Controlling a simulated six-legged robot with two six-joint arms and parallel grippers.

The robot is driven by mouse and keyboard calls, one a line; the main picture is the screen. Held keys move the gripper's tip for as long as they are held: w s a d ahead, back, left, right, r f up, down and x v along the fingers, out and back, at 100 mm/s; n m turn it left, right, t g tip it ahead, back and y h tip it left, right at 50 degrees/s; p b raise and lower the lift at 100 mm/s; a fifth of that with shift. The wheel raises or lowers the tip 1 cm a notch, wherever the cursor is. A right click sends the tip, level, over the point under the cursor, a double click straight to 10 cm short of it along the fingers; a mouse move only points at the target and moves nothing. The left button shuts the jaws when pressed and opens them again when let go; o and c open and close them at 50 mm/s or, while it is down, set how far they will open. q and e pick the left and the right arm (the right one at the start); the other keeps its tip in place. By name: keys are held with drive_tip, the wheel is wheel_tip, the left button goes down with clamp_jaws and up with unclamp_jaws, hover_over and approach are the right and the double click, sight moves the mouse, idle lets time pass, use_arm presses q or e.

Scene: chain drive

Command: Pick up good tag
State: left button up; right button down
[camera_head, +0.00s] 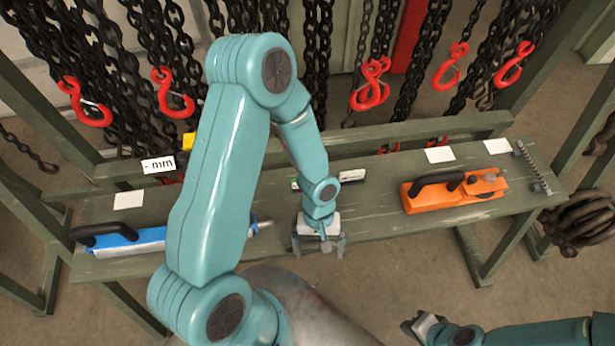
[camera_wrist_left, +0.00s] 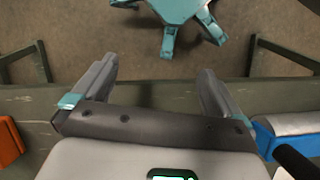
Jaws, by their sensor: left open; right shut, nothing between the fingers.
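My left gripper (camera_head: 320,246) is open above the front edge of the green bench, around the middle. In the left wrist view its fingers (camera_wrist_left: 155,80) are apart, with only bench edge and floor between them. Behind the left wrist, a small white-and-dark tag-like piece (camera_head: 352,175) lies on the bench. A small piece with green on it (camera_head: 295,184) shows left of the wrist, partly hidden by my arm. I cannot read either piece or tell which is the good tag. My right gripper (camera_head: 425,325) is shut and empty, low in front of the bench.
The green bench (camera_head: 375,198) carries a blue tool (camera_head: 145,241) at left and an orange tool (camera_head: 455,192) at right. Blank white cards (camera_head: 128,200) lie near them. A "- mm" label (camera_head: 158,165) stands behind. Chains with red hooks (camera_head: 370,85) hang at the back.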

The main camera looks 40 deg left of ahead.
use_arm(q)
drive_tip(key=w+a+r+n+t+y, duration=0.2)
drive_tip(key=w+a+r+t+y, duration=0.2)
drive_tip(key=w+a+r, duration=0.9)
drive_tip(key=f, duration=0.3)
drive_tip(key=a+f, duration=0.1)
drive_tip(key=f, duration=0.3)
drive_tip(key=a+f, duration=0.1)
drive_tip(key=f, duration=0.2)
drive_tip(key=shift+a+f+b, duration=0.15)
drive_tip(key=shift+f+b, duration=0.05)
drive_tip(key=shift+b, duration=0.15)
drive_tip(key=f, duration=0.3)
drive_tip(key=f+p, duration=0.1)
drive_tip(key=f, duration=0.1)
drive_tip(key=shift+w+a+f, duration=0.2)
drive_tip(key=shift+w+a, duration=0.1)
drive_tip(key=shift+a, duration=0.05)
drive_tip(key=c, duration=1)
